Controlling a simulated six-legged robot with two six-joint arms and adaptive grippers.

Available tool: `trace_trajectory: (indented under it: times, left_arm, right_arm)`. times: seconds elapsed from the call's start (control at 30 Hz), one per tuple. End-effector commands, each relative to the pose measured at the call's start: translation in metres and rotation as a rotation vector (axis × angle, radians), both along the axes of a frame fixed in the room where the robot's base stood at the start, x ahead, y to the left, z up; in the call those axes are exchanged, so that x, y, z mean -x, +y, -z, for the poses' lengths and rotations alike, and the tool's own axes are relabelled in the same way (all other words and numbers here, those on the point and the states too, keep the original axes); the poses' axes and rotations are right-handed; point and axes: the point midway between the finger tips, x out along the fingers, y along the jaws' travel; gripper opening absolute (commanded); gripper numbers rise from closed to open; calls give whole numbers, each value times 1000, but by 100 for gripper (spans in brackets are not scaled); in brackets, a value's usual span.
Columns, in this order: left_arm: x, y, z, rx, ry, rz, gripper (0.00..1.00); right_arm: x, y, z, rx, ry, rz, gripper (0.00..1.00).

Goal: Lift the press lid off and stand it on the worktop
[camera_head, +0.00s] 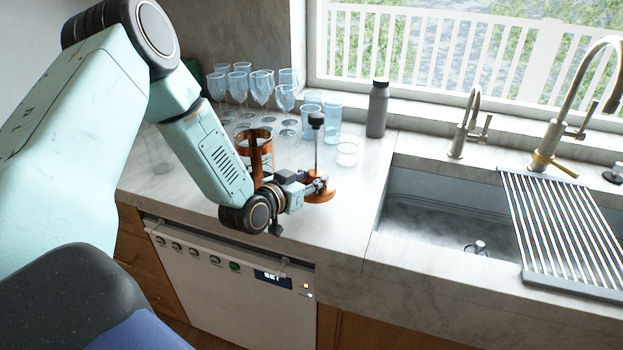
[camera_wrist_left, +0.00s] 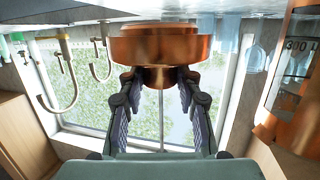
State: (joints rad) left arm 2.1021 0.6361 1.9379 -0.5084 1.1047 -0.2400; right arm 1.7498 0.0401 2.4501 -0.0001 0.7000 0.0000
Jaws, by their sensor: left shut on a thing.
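The press lid (camera_head: 322,194) is a copper disc with a thin upright rod and a black knob (camera_head: 316,119) on top. It is off the press, upright, at or just above the worktop (camera_head: 345,215). I cannot tell whether it touches. My left gripper (camera_head: 317,186) is shut on the lid's neck, and the wrist view shows its fingers (camera_wrist_left: 160,80) on both sides below the copper lid (camera_wrist_left: 160,45). The copper and glass press body (camera_head: 243,146) stands left of the lid, partly behind my arm; it also shows in the wrist view (camera_wrist_left: 292,115). My right gripper is out of view.
Several wine glasses and tumblers (camera_head: 261,88) stand behind the press. The sink (camera_head: 425,220) with a drying rack (camera_head: 565,230) lies right. Bare worktop lies between lid and sink.

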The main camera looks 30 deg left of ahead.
Motion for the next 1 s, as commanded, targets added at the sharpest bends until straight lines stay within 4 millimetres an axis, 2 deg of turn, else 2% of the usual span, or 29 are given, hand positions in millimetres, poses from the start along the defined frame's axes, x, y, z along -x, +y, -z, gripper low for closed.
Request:
trace_trajectory:
  times: [0.7, 1.0]
  left_arm:
    - [0, 0, 38, -1, -2, 0, 0]
    - [0, 0, 42, -1, -2, 0, 0]
  right_arm:
    - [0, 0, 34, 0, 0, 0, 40]
    - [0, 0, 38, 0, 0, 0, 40]
